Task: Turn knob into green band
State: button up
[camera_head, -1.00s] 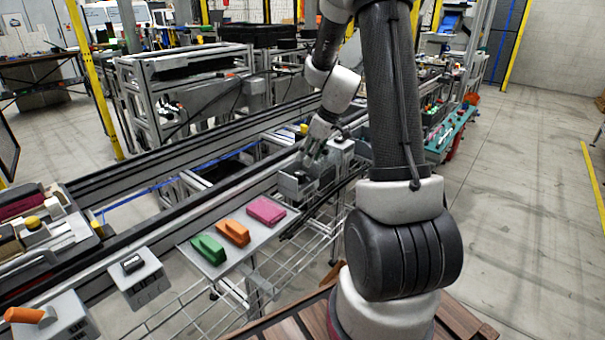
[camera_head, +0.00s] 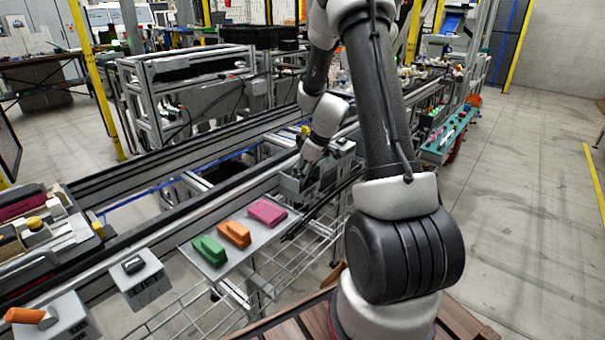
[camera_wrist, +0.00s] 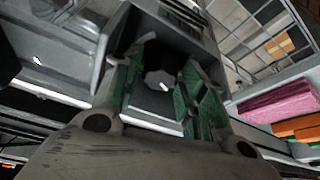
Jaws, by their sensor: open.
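My gripper (camera_head: 303,168) is over a grey box fixture (camera_head: 293,187) beside the rail in the head view. In the wrist view my gripper (camera_wrist: 160,84) is open, with green pads on the inner finger faces. A grey, many-sided knob (camera_wrist: 158,78) shows between the two fingers, on the face of the box (camera_wrist: 185,35). I cannot tell whether the fingers touch it. I see no green band on the fixture; the fingers hide part of its face. The knob is hidden in the head view.
A tray (camera_head: 240,259) holding green, orange and pink blocks stands left of the fixture; pink (camera_wrist: 275,101) and orange ones show in the wrist view. A box with a dark switch (camera_head: 135,265) and an orange lever (camera_head: 25,315) are farther left. Rails run behind.

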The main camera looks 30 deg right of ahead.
jog(key=c, duration=0.7)
jog(key=shift+c, duration=0.2)
jog(key=shift+m, duration=0.4)
jog(key=m+h, duration=0.1)
jog(key=m, duration=0.3)
jog(key=shift+a+t+h, duration=0.1)
jog(key=shift+t+h, duration=0.3)
jog(key=shift+m+h, duration=0.4)
jog(key=shift+m, duration=1.1)
jog(key=o, duration=0.7)
jog(key=shift+o, duration=0.2)
